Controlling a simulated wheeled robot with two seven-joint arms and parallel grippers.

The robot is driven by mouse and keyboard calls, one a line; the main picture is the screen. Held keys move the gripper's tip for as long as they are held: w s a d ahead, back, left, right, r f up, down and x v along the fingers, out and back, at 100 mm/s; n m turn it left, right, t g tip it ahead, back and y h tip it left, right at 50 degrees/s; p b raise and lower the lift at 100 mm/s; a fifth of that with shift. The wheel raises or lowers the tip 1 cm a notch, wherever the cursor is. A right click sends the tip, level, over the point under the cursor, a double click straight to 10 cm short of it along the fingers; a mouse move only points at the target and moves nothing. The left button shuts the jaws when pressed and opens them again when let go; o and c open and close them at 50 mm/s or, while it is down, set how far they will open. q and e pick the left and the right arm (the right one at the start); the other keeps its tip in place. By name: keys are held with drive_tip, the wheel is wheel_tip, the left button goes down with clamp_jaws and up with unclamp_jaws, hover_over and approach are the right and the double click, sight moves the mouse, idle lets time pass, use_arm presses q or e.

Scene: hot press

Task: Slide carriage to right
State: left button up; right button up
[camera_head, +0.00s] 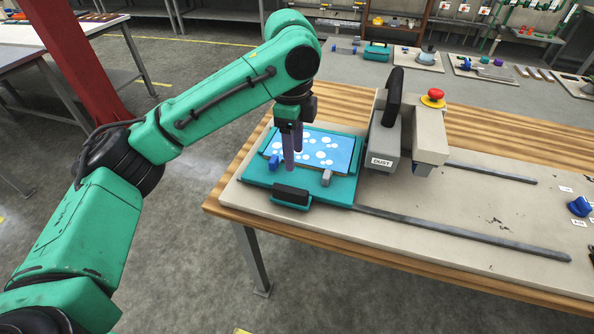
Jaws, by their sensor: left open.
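The carriage (338,188) is a teal plate at the left end of the press board, with a blue panel with white spots (322,152) lying on it. It has a black handle (291,195) at its front edge. Two dark rails (462,231) run from it to the right. My left gripper (293,165) points down over the left part of the carriage, its two purple fingers slightly apart and nothing seen between them. The fingers are behind the handle in the picture; whether the tips touch the panel I cannot tell. My right gripper is not in view.
The grey press head (393,135), with a black lever (393,97) and a red button (434,96), stands just right of the carriage. A blue knob (580,206) is at the far right. The board (470,200) between the rails is clear.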

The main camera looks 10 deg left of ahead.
use_arm(q)
drive_tip(key=a+r, duration=0.1)
hover_over(290, 189)
drive_tip(key=f, duration=0.5)
drive_tip(key=shift+s+f, duration=0.1)
drive_tip(key=shift+s, duration=0.2)
drive_tip(key=f, duration=0.7)
drive_tip(key=shift+w+f, duration=0.35)
drive_tip(key=shift+s+f, duration=0.1)
drive_tip(key=shift+f, duration=0.2)
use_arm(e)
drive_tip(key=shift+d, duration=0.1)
use_arm(q)
drive_tip(key=shift+c, duration=0.3)
clamp_jaws()
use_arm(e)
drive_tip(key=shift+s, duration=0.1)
use_arm(q)
drive_tip(key=shift+r, duration=0.1)
